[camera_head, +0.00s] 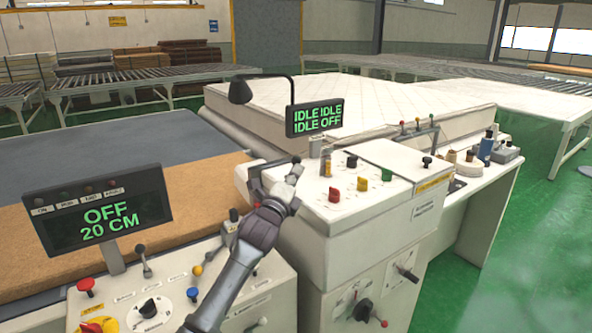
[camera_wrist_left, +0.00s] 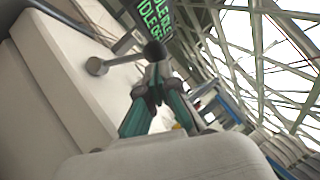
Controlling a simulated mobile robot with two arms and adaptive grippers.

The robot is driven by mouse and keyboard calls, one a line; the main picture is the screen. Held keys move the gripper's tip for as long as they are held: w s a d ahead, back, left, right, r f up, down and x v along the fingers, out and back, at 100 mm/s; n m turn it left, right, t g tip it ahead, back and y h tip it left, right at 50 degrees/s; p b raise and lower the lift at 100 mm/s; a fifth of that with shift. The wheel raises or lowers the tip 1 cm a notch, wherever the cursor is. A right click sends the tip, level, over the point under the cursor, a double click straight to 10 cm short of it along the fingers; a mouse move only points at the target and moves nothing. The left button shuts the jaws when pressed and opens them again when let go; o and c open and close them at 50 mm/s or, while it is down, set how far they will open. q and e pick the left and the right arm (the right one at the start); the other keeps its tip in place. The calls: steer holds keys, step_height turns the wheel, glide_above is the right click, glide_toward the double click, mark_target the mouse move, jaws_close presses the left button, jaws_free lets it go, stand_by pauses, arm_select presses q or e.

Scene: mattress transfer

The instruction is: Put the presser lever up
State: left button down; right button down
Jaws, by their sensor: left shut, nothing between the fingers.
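A dark lever (camera_head: 272,162) that looks like the presser lever stands at the left edge of the white machine housing, its bar pointing right to a dark ball knob (camera_head: 297,158). In the left wrist view the grey lever bar (camera_wrist_left: 122,61) runs from a round pivot (camera_wrist_left: 96,67) to the dark knob (camera_wrist_left: 154,51). My left gripper (camera_head: 294,174) is shut and empty, its fingertips just below the knob. In the left wrist view the gripper (camera_wrist_left: 153,80) shows its fingertips together close to the knob; I cannot tell whether they touch. My right gripper is not in view.
A display reading IDLE and OFF (camera_head: 315,119) stands behind the lever. Coloured knobs (camera_head: 361,183) sit on the housing top to the right. A front-left panel (camera_head: 150,290) carries buttons, small levers and an OFF 20 CM display (camera_head: 100,212). A white mattress (camera_head: 300,95) lies behind.

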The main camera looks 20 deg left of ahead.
arm_select(q)
steer(key=shift+w, duration=0.1)
stand_by(0.3)
steer(key=shift+w+a+r+n+g+p, duration=0.15)
steer(key=shift+r+n+p, duration=0.25)
steer(key=shift+p, duration=0.45)
steer(key=shift+w+a+r+n+g+p, duration=0.1)
steer(key=shift+r+n+g+p, duration=0.25)
steer(key=shift+p, duration=0.45)
steer(key=r+n+p, duration=0.1)
steer(key=p, duration=0.1)
steer(key=a+n+g+y+p, duration=0.1)
steer(key=p, duration=0.2)
steer(key=shift+w+a+r+n, duration=0.15)
steer(key=shift+w+r+n, duration=0.1)
steer(key=shift+w+r, duration=0.15)
steer(key=shift+w+a+n+g+p, duration=0.2)
steer(key=shift+a+n+g+p, duration=0.1)
steer(key=shift+g+p, duration=0.1)
steer(key=shift+w+a, duration=0.15)
steer(key=shift+a, duration=0.1)
steer(key=shift+w+a+r, duration=0.25)
steer(key=shift+w+a, duration=0.55)
steer(key=shift+a, duration=0.15)
steer(key=shift+w+a, duration=0.65)
steer(key=shift+a, duration=0.1)
steer(key=shift+w+a, duration=0.1)
